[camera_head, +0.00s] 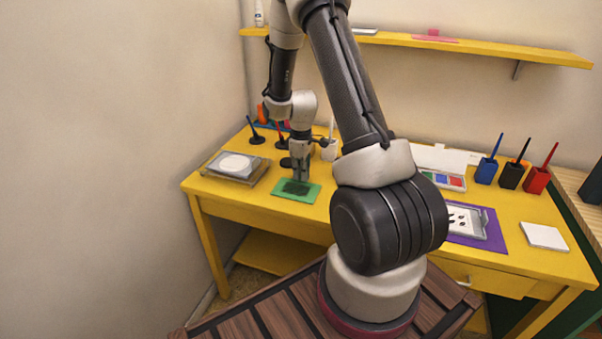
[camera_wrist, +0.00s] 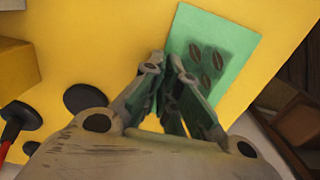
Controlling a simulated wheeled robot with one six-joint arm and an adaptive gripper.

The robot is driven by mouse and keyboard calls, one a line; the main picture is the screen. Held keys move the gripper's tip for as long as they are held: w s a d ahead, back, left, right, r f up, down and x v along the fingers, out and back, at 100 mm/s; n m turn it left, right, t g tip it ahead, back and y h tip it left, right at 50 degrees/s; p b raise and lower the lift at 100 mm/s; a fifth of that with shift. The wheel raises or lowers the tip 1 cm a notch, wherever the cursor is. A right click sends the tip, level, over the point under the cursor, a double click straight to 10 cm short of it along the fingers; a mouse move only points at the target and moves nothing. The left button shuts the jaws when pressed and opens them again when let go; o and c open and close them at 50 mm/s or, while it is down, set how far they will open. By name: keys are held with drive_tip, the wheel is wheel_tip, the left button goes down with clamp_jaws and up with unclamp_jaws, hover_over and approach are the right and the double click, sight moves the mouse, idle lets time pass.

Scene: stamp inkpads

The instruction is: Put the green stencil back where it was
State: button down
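The green stencil (camera_head: 283,193) lies at the front left edge of the yellow table, with a dark patch of cut-outs in its middle. In the wrist view the stencil (camera_wrist: 240,42) shows several dark leaf-shaped openings. My gripper (camera_head: 301,180) points down over the stencil's far part. In the wrist view my gripper's fingertips (camera_wrist: 164,63) are close together beside the stencil's left edge, and one finger overlaps that edge. Whether they pinch the sheet or stand just above it is unclear. The fingers hide the stencil's near corner.
A tray with a white oval pad (camera_head: 236,163) stands left of the stencil. Dark-based stamps (camera_head: 256,138) stand behind it. A white paint box (camera_head: 440,163), colored brush cups (camera_head: 510,175), a purple mat (camera_head: 493,238) and a white pad (camera_head: 543,236) lie right. A yellow shelf (camera_head: 480,46) runs above.

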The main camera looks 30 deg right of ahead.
drive_tip(key=c, duration=1.6)
unclamp_jaws()
drive_tip(key=shift+f, duration=0.1)
drive_tip(key=shift+c, duration=0.2)
drive_tip(key=s+a+r+m+t, duration=0.1)
drive_tip(key=s+r, duration=0.1)
drive_tip(key=r, duration=0.9)
drive_tip(key=s+a+r+m, duration=0.1)
drive_tip(key=s+a+r, duration=0.1)
drive_tip(key=r, duration=0.9)
drive_tip(key=s+a+r+m+t, duration=0.1)
drive_tip(key=s+a+r+m, duration=0.1)
drive_tip(key=s, duration=0.5)
drive_tip(key=s+a+r+m+t, duration=0.1)
drive_tip(key=s+a+r, duration=0.1)
drive_tip(key=s+r, duration=0.3)
drive_tip(key=s+a+r+m+t, duration=0.1)
drive_tip(key=s+r, duration=0.3)
drive_tip(key=s, duration=0.6)
drive_tip(key=shift+s+a+m, duration=0.35)
drive_tip(key=shift+a+m, duration=0.1)
drive_tip(key=shift+m, duration=0.35)
drive_tip(key=shift+r, duration=0.1)
